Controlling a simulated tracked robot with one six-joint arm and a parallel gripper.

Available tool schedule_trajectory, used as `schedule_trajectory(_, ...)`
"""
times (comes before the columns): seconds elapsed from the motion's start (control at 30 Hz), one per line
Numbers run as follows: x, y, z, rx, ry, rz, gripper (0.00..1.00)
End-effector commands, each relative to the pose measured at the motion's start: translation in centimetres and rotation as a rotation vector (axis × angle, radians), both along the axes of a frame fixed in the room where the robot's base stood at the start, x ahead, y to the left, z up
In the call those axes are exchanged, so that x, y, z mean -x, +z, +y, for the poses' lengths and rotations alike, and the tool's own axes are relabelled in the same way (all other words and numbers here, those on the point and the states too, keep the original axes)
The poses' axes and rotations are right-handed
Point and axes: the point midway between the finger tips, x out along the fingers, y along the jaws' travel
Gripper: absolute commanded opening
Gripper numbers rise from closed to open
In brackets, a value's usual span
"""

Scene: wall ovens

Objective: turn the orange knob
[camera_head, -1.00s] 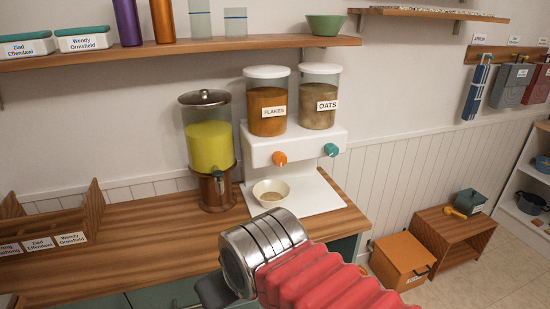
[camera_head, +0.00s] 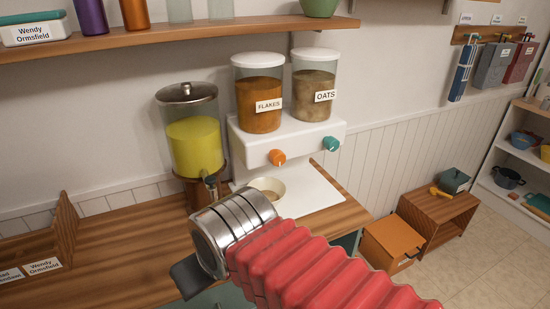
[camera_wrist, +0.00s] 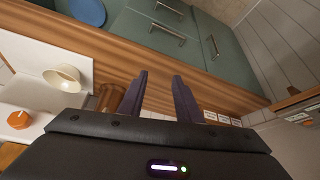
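The orange knob (camera_head: 277,157) is on the front of the white cereal dispenser (camera_head: 240,142), under the FLAKES container (camera_head: 259,92). It also shows in the wrist view (camera_wrist: 18,120) at the far left. A teal knob (camera_head: 331,143) sits to its right, under the OATS container (camera_head: 314,88). My gripper (camera_wrist: 162,84) shows two dark fingers apart with nothing between them. It is away from the orange knob, which lies to one side of the fingers. In the head view my arm covers part of the counter and the fingers are mostly hidden.
A cream bowl (camera_head: 268,188) stands on the dispenser's base below the knob. A juice dispenser (camera_head: 193,140) with yellow liquid stands to the left. A shelf (camera_head: 180,36) runs above. A wooden organiser (camera_head: 62,232) is at the left of the counter.

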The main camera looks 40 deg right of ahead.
Motion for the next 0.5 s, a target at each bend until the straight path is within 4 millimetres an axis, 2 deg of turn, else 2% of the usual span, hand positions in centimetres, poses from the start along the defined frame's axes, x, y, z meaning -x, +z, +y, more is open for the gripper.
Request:
schedule_trajectory(0.1,0.0,0.0,0.0,0.000,0.000,0.000,0.31)
schedule_trajectory(0.27,-0.2,0.1,0.0,-0.009,-0.001,-0.002,0.42)
schedule_trajectory(0.4,-1.5,0.5,-0.1,-0.051,-0.011,-0.012,0.51)
schedule_trajectory(0.5,-3.2,1.2,-0.1,-0.103,-0.020,-0.034,0.51)
